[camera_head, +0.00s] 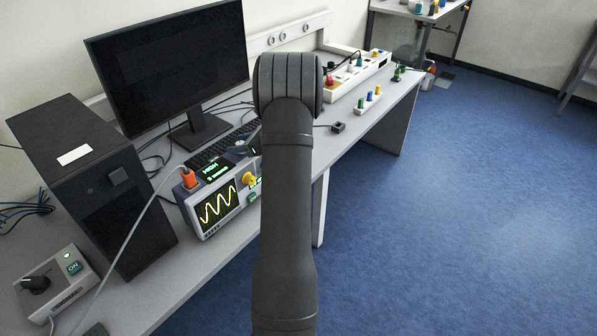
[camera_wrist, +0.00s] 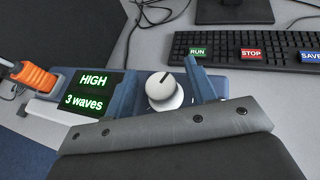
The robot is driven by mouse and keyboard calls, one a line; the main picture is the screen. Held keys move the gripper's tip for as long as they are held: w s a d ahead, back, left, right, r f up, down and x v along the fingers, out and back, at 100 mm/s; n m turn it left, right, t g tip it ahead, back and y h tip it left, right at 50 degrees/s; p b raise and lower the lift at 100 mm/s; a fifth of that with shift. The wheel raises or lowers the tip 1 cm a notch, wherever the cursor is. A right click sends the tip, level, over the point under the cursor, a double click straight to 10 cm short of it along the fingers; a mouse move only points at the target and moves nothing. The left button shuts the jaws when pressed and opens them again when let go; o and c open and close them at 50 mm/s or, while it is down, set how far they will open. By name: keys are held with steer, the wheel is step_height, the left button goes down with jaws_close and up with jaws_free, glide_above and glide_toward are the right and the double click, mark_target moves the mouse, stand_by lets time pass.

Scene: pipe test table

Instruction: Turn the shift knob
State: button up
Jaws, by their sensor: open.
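In the wrist view a white round knob (camera_wrist: 161,92) with a dark pointer line stands on the top of the oscilloscope, beside a small display (camera_wrist: 87,92) reading "HIGH" and "3 waves". The pointer line points up and slightly right. My gripper (camera_wrist: 161,66) is open, with one blue-grey finger on each side of the knob. A gap shows between the knob and both fingers. In the head view the oscilloscope (camera_head: 219,206) shows a yellow wave on its screen, and my arm hides part of it. I cannot make out the white knob there.
An orange plug (camera_head: 189,178) with a grey cable sits at the oscilloscope's left. A keyboard (camera_head: 222,146) lies behind, with RUN, STOP and SAVE keys in the wrist view. A monitor (camera_head: 170,62) and a computer tower (camera_head: 85,165) stand close by.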

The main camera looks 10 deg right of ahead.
steer(key=m+t+h, duration=0.2)
steer(key=shift+m, duration=0.3)
steer(key=f+v, duration=0.1)
steer(key=v, duration=1.6)
steer(key=s+d+r+n+g+h, duration=0.1)
steer(key=s+d+r+n+h, duration=0.1)
steer(key=s+n, duration=0.3)
steer(key=s+d+r+n+g+h, duration=0.1)
steer(key=s+n+h, duration=0.3)
steer(key=s, duration=0.7)
steer(key=shift+s+d+r+n, duration=0.35)
steer(key=shift+r+n, duration=0.05)
steer(key=shift+n, duration=0.4)
